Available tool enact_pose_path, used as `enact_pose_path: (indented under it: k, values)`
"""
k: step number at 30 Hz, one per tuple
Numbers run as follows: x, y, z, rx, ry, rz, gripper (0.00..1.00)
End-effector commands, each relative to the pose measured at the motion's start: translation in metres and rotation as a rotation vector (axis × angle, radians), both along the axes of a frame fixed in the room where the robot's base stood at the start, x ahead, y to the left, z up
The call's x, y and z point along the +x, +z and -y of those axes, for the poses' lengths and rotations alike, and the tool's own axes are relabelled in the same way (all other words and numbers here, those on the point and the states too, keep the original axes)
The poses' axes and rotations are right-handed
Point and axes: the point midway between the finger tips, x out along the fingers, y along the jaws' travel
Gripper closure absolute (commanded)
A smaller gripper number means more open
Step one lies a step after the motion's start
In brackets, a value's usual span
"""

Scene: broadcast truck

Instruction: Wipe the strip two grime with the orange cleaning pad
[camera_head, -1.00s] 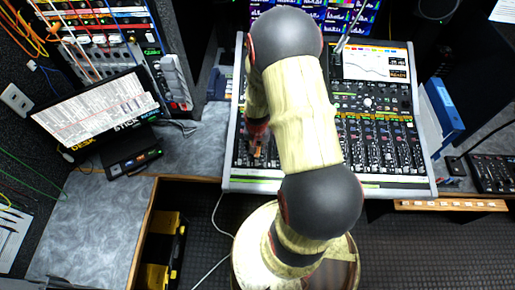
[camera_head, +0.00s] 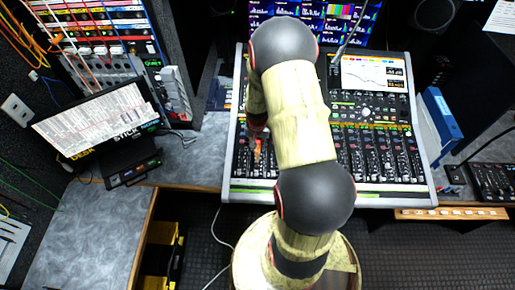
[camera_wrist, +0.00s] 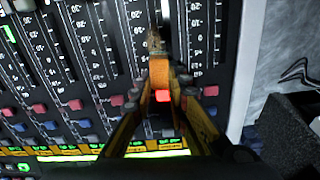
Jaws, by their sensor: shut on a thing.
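The orange cleaning pad (camera_wrist: 159,73) is held between the fingertips of my gripper (camera_wrist: 164,90), which is shut on it. The pad reaches down over the fader strips of the mixing console (camera_head: 330,197). A brownish grime patch (camera_wrist: 153,41) lies on a strip just beyond the pad's tip; I cannot tell whether they touch. In the head view my gripper (camera_head: 257,135) is partly hidden by my arm, above the console's left part, and the pad (camera_head: 257,153) shows as a small orange spot. Strip numbers cannot be read.
Coloured fader knobs (camera_wrist: 85,124) stand up around my fingers. A tilted screen (camera_head: 95,125) is left of the console, and a blue binder (camera_head: 443,113) is at its right. Bare grey desk (camera_head: 205,155) lies left of the console.

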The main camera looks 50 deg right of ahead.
Motion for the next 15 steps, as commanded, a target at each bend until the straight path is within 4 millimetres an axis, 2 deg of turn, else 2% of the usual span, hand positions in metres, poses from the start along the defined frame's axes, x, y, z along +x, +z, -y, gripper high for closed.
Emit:
enact_pose_path:
  k: [6, 15]
  values:
    - [0.002, 0.003, 0.001, -0.006, -0.001, 0.009, 1.0]
    - [-0.013, -0.001, -0.017, -0.005, -0.001, 0.007, 1.0]
